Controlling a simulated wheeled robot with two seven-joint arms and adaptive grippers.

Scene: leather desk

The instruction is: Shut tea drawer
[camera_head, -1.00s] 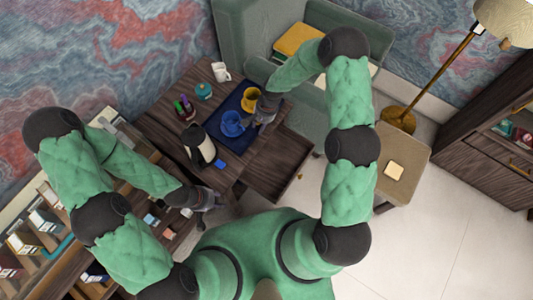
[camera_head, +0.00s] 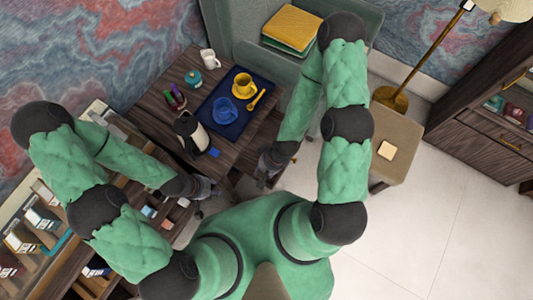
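The tea drawer (camera_head: 262,137) is dark wood and sits at the right side of the wooden desk (camera_head: 160,112). Only a short part of it shows past the desk edge, and my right forearm and gripper cover much of it. My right gripper (camera_head: 266,170) is at the drawer's outer end, close to or touching its front; I cannot tell which. Its fingers are too small and dark to read as open or shut. My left gripper (camera_head: 208,190) is in front of the desk, below the kettle, away from the drawer. Its finger opening is unclear.
A blue tray (camera_head: 226,130) holds a yellow cup (camera_head: 243,84), a blue cup (camera_head: 222,110) and a yellow spoon (camera_head: 257,99). A kettle (camera_head: 192,135), a teal pot (camera_head: 193,78) and a white mug (camera_head: 207,58) stand nearby.

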